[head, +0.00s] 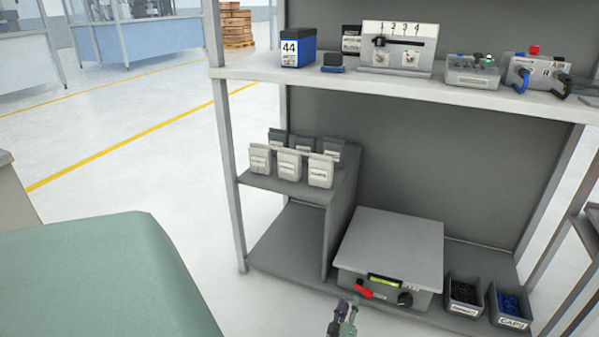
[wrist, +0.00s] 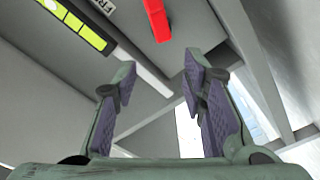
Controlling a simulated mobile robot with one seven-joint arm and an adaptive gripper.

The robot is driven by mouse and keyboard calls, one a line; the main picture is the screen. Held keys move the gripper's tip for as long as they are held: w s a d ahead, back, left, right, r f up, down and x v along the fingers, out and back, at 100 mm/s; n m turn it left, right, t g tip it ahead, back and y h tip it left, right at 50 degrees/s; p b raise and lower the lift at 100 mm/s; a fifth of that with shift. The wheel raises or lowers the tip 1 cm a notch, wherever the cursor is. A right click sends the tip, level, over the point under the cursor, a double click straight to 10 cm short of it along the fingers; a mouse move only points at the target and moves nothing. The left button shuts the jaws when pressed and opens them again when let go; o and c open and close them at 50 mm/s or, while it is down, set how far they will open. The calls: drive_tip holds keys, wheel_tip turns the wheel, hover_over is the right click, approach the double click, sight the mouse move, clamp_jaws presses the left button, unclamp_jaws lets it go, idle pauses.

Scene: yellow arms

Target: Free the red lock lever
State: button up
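The red lock lever (head: 362,291) is on the front of a grey box (head: 392,241) on the lower shelf, left of a black knob (head: 404,299). My gripper (head: 346,312) is in front of the box, below and a little left of the lever. In the wrist view the lever (wrist: 158,22) shows at the top, beyond the fingertips and apart from them. My gripper (wrist: 155,82) is open, with nothing between its purple-padded fingers. A yellow-green level strip (wrist: 75,22) lies to the left of the lever. The lever's upper end is cut off there.
Two small bins, one labelled CAPS (head: 511,305), stand right of the box. A divider panel (head: 341,220) stands to its left, with several labelled pouches (head: 289,164) on a small shelf. The upper shelf (head: 400,83) overhangs the box.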

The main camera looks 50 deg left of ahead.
drive_tip(key=s+a+r+y, duration=0.3)
drive_tip(key=a+r, duration=0.2)
drive_tip(key=r, duration=0.5)
drive_tip(key=s+a+r+g+y+p, duration=0.1)
drive_tip(key=a+r, duration=0.4)
drive_tip(key=r, duration=0.6)
drive_tip(key=s+a+r+m+g+y, duration=0.1)
drive_tip(key=s+a+r+y, duration=0.3)
drive_tip(key=r, duration=0.7)
drive_tip(key=shift+s+a+y, duration=0.3)
drive_tip(key=shift+s+a, duration=0.15)
drive_tip(key=shift+a, duration=0.6)
